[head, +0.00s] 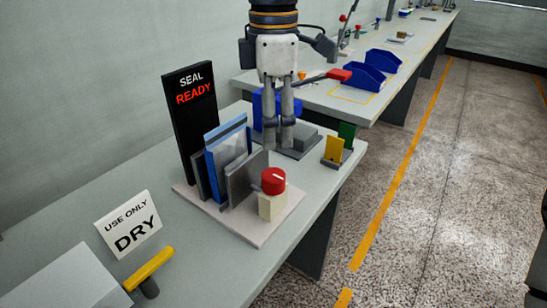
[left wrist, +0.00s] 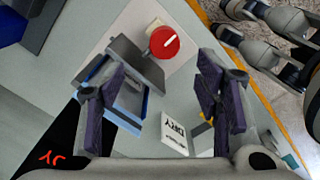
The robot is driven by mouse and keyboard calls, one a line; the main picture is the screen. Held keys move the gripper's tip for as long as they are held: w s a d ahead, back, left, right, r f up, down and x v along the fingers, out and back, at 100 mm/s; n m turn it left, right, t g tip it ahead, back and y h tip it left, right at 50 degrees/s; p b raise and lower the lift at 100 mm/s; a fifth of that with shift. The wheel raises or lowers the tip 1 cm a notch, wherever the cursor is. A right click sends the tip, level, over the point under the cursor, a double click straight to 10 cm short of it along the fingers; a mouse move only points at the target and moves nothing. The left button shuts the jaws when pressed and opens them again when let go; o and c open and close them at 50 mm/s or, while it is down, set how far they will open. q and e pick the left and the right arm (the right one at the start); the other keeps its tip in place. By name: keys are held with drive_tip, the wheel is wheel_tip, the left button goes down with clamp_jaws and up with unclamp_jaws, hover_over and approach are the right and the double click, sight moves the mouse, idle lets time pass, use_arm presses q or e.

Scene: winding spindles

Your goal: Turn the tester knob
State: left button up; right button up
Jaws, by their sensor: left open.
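The tester knob (head: 273,181) is a round red knob with a white mark, on a cream block (head: 272,206) at the front of a pale base plate (head: 240,232). The knob also shows near the top middle of the left wrist view (left wrist: 164,42). My left gripper (head: 279,140) points down above the bench, behind the knob in the head view and apart from it. In the left wrist view its two dark fingers are spread, with nothing held between them.
Grey upright plates with a blue pouch (head: 229,145) stand beside the knob, before a black "SEAL READY" panel (head: 190,120). A "USE ONLY DRY" sign (head: 128,224) and a yellow-handled item (head: 150,268) are at front left. Yellow and green pieces (head: 334,149) stand right.

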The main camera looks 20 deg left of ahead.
sight(273, 174)
use_arm(q)
drive_tip(key=f, duration=1.1)
drive_tip(key=shift+s+d, duration=0.1)
drive_tip(key=shift+s, duration=0.25)
drive_tip(key=c, duration=1.2)
